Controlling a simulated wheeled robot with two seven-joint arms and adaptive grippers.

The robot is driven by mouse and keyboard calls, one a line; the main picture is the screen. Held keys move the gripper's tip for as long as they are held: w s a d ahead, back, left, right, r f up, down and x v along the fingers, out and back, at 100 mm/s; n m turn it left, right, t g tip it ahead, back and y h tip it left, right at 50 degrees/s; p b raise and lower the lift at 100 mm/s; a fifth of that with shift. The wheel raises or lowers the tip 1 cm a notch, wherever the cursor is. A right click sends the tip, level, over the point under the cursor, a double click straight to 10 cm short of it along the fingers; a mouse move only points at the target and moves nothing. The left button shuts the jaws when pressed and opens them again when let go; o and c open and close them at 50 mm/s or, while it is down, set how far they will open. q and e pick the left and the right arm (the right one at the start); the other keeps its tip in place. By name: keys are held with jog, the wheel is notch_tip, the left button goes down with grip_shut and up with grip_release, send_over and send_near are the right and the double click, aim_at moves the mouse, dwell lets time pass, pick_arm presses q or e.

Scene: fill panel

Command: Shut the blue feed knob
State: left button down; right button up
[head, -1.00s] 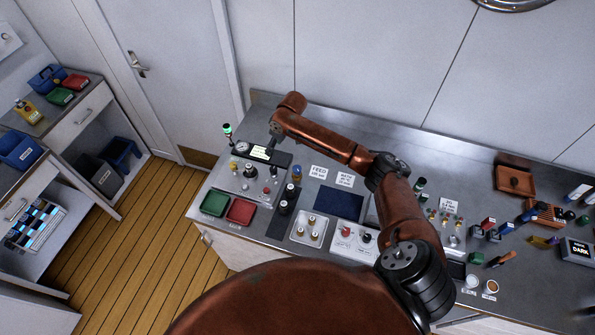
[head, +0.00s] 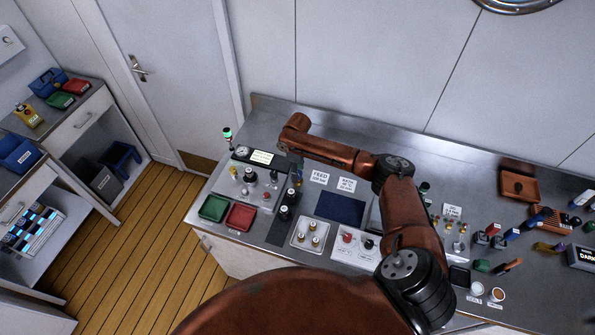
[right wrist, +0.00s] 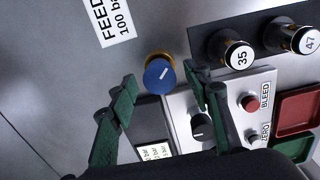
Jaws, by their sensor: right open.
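The blue feed knob (right wrist: 159,76) shows in the right wrist view, a round blue cap with a white pointer line over a brass-coloured collar. Its pointer lies slantwise in that view. My right gripper (right wrist: 160,73) is open, one green finger on each side of the knob's near side; I cannot tell whether either touches it. In the head view my right gripper (head: 298,166) hangs from the arm's end and hides the knob. The FEED label (right wrist: 109,20) lies beside the knob and also shows in the head view (head: 320,177). My left gripper is not in view.
A white panel (right wrist: 181,112) with a black knob (right wrist: 201,126) and a red BLEED button (right wrist: 250,102) lies close to the right finger. Green (head: 214,207) and red (head: 241,216) trays lie at the front.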

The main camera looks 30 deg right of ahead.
jog(key=c, duration=1.2)
jog(key=shift+o, duration=0.2)
